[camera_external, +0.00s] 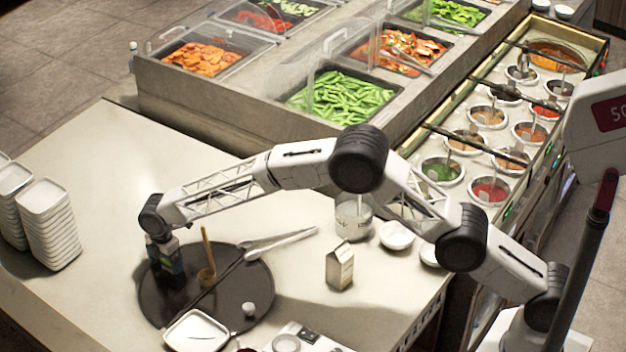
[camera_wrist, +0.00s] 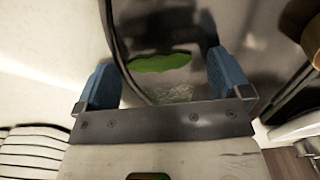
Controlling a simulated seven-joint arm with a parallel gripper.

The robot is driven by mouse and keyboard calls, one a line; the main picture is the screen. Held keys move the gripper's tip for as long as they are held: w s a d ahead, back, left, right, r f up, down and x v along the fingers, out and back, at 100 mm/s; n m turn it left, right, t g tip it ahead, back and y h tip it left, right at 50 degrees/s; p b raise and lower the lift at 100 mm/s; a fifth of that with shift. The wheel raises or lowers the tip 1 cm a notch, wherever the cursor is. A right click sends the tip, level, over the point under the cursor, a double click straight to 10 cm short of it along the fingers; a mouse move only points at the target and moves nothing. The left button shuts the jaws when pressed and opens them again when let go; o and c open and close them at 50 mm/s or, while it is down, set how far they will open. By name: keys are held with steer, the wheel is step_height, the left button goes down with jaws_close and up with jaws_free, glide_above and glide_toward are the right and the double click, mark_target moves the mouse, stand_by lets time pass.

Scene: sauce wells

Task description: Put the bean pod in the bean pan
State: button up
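A green bean pod (camera_wrist: 160,63) lies in the wrist view on the dark round tray (camera_external: 228,302), just inside the tray's curved edge. My gripper (camera_wrist: 163,80) is open, with its two blue fingers well apart and the pod showing between and just beyond them; nothing is gripped. In the external view my gripper (camera_external: 168,268) points down over the left part of the tray and the pod cannot be seen there. The bean pan (camera_external: 391,92), full of green pods, is sunk in the grey counter at the upper middle of the external view.
A small brown cup with a stick (camera_external: 206,275) stands right of my gripper. Tongs (camera_external: 275,242) lie across the tray's edge. A clear cover (camera_external: 325,80) rises by the bean pan. Stacked white dishes (camera_external: 50,225) are left.

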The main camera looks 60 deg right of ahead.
mark_target(166, 262)
steer(key=c, duration=0.9)
steer(key=shift+c, duration=0.2)
steer(key=shift+r, duration=5)
